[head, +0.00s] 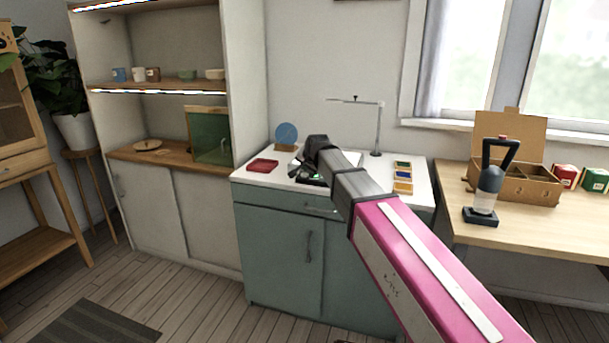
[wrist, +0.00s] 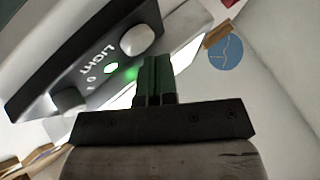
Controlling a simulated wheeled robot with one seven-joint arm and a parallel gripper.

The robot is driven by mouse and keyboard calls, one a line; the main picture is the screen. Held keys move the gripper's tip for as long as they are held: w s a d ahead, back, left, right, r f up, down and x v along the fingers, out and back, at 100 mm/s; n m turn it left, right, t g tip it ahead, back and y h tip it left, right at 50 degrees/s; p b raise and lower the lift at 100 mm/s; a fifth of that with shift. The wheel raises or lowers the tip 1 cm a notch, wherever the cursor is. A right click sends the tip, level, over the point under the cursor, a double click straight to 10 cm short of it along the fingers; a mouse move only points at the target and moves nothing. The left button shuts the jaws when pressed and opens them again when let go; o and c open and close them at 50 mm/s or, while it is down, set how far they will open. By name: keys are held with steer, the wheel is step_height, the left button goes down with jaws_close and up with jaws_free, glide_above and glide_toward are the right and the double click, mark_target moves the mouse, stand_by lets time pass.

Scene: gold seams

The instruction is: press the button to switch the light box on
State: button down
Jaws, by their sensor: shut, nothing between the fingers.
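The light box (wrist: 85,50) fills the upper left of the wrist view, with a dark panel marked LIGHT. A bright white strip shows along the box's edge. My gripper (wrist: 155,58) is shut and empty, its fingertips close beside the green spot; whether they touch the panel I cannot tell. In the head view my arm mostly hides the light box (head: 312,181) on the cabinet top.
A red tray (head: 262,165) and a blue disc (head: 286,134) stand left of the box. A wooden table (head: 540,232) holds a dark-handled device (head: 489,187) and an open box (head: 515,184).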

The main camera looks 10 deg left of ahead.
mark_target(306, 174)
steer(key=shift+r, duration=0.1)
steer(key=shift+r, duration=2.9)
